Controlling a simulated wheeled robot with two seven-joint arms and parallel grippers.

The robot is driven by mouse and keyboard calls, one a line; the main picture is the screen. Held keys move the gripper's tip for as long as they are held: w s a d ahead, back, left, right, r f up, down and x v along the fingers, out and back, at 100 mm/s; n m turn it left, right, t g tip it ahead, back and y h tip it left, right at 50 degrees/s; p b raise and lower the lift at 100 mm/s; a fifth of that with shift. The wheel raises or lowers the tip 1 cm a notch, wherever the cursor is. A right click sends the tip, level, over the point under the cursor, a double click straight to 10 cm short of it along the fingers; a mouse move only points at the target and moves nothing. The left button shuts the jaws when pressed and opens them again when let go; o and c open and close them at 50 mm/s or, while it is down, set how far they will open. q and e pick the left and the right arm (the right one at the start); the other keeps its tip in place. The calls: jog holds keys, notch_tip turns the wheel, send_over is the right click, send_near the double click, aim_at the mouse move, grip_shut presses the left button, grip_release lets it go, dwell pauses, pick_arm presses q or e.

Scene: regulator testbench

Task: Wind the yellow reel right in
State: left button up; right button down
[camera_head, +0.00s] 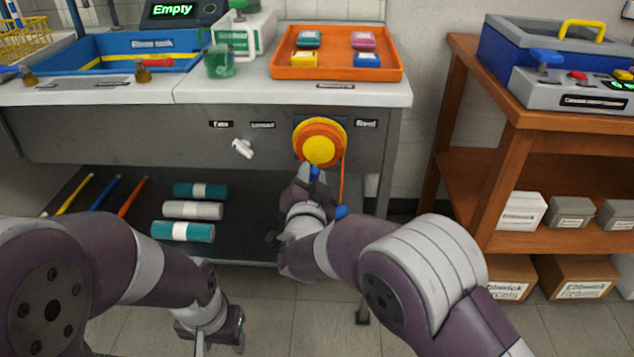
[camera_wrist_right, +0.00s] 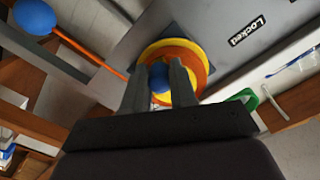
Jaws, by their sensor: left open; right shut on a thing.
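The yellow reel (camera_head: 318,148) is mounted on the front panel of the bench, with an orange rim; it also shows in the right wrist view (camera_wrist_right: 183,50). A blue crank knob (camera_wrist_right: 160,82) sits low on its face. My right gripper (camera_head: 314,172) is shut on this knob; its fingers show on both sides of it in the right wrist view (camera_wrist_right: 160,80). An orange cord (camera_head: 342,180) hangs from the reel's right side and ends in a blue ball (camera_head: 341,211). My left gripper (camera_head: 222,338) is open and empty, low at the picture's bottom, away from the reel.
A white lever (camera_head: 242,148) sits left of the reel, below small labels. An orange tray (camera_head: 400,74) with several packets and a blue rinse tank (camera_head: 90,65) stand on the bench top. A lower shelf holds rolls and rods. A wooden shelf unit (camera_head: 560,120) stands right.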

jog(key=shift+a+r+m+b, duration=0.35)
jog(key=shift+m+b, duration=0.35)
jog(key=shift+m, duration=0.75)
jog(key=shift+a+r+m+b, duration=0.2)
jog(key=shift+a+m+b, duration=0.35)
jog(key=shift+m, duration=0.85)
jog(key=shift+a+r+m+b, duration=0.25)
jog(key=shift+m+b, duration=0.55)
jog(key=shift+m, duration=0.65)
jog(key=c, duration=0.9)
grip_release()
jog(key=shift+r, duration=0.1)
jog(key=shift+s, duration=0.15)
jog(key=s+p, duration=0.4)
jog(key=s, duration=0.8)
jog(key=shift+s, duration=0.25)
